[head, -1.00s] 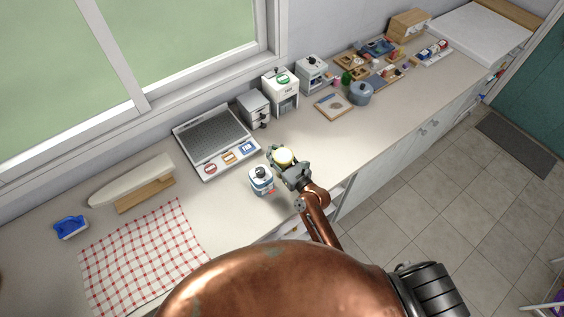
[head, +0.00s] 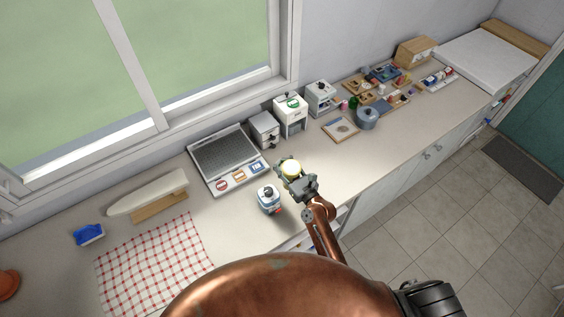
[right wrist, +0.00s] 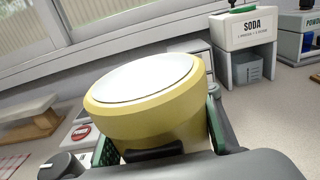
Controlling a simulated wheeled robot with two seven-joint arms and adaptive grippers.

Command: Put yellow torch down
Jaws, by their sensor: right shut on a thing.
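The yellow torch (right wrist: 150,105) has a wide yellow head with a pale round lens and fills the middle of the right wrist view. In the head view the torch (head: 291,168) shows as a pale yellow disc, lens up. My right gripper (head: 293,177) is shut on it, with a green-padded finger (right wrist: 213,122) at its side in the right wrist view. The torch's lower part is hidden by the gripper, so I cannot tell whether it touches the counter. My left gripper is not in view.
A grey tray with labelled buttons (head: 226,160) lies behind. A dispenser marked SODA (right wrist: 248,30) stands at the back. The counter (head: 325,185) right of the gripper is clear.

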